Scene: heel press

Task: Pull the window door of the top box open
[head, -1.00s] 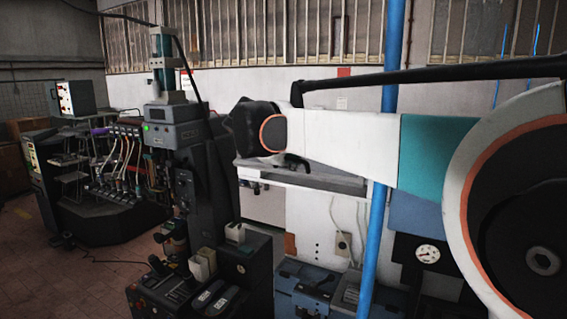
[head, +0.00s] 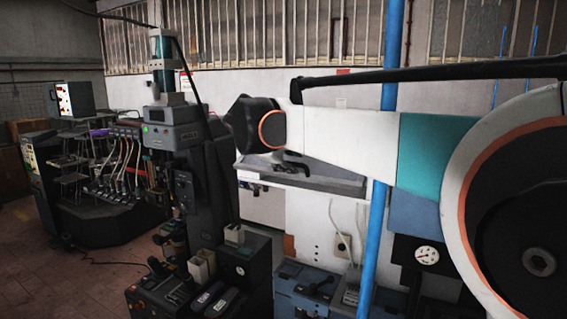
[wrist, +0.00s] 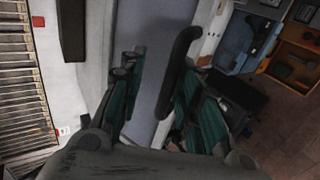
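The top box (head: 335,183) is a long grey box on the white wall unit, partly hidden behind my arm in the head view. In the wrist view its grey window door (wrist: 162,30) fills the middle as a plain panel. A black curved handle (wrist: 178,65) stands out from the door's right side in that view. My gripper (wrist: 162,75) has its teal-sided fingers apart, with the handle between them and closer to the right finger. Contact with the handle cannot be made out. In the head view the fingers are largely hidden behind my dark wrist.
A blue vertical pipe (head: 376,215) stands in front of the wall unit. A dark press machine (head: 175,130) stands left of my wrist. Blue boxes (head: 300,290) sit low below the top box. Open tiled floor (head: 50,270) lies at the lower left.

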